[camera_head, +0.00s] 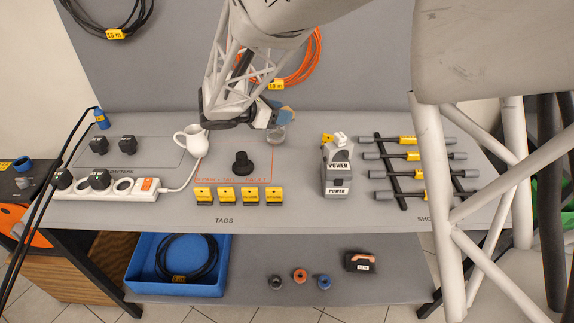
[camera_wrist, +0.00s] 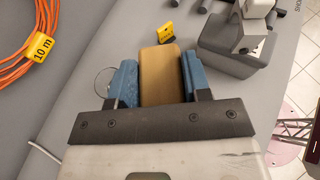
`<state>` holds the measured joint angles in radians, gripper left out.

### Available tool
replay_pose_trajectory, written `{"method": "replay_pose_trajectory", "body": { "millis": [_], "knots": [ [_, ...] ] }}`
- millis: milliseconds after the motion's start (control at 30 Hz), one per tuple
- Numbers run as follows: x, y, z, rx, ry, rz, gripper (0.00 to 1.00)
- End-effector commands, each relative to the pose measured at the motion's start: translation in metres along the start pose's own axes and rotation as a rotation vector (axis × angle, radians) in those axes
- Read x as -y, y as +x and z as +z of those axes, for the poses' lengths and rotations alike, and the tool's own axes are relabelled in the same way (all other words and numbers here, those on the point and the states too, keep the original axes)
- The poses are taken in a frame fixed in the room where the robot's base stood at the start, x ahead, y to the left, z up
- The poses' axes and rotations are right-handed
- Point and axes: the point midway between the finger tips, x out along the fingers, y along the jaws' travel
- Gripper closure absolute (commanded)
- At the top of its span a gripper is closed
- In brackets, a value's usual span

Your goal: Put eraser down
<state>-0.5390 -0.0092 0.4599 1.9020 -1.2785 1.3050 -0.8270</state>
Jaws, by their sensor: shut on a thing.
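The eraser, seen as a tan-brown block (camera_wrist: 160,78), sits between the two blue fingers of my gripper (camera_wrist: 158,82) in the wrist view. The fingers press on it from both sides. In the head view my gripper (camera_head: 280,115) is over the back middle of the grey table (camera_head: 215,218). The eraser is mostly hidden there by the gripper and arm. I cannot tell whether its underside touches the table.
A grey POWER box (camera_head: 338,170) stands right of the gripper, with a small yellow item (camera_wrist: 166,32) beside it. A clear round rim (camera_wrist: 103,82) shows close left of the fingers. A white mug (camera_head: 190,141), black knob (camera_head: 242,162) and several yellow tags (camera_head: 226,195) are nearby.

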Motion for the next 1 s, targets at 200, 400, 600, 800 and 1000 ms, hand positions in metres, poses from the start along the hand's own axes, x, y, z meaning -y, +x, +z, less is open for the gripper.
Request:
{"method": "replay_pose_trajectory", "body": {
  "millis": [200,400,600,800,1000],
  "knots": [
    [-0.001,0.006,0.020,0.000,-0.043,0.110,0.79],
    [-0.002,0.010,0.032,0.000,-0.074,0.183,0.79],
    [-0.004,0.013,0.038,-0.001,-0.102,0.242,0.79],
    [-0.004,0.024,0.009,0.000,-0.101,0.239,0.79],
    [-0.004,0.037,-0.023,0.000,-0.101,0.238,0.79]
  ]
}}
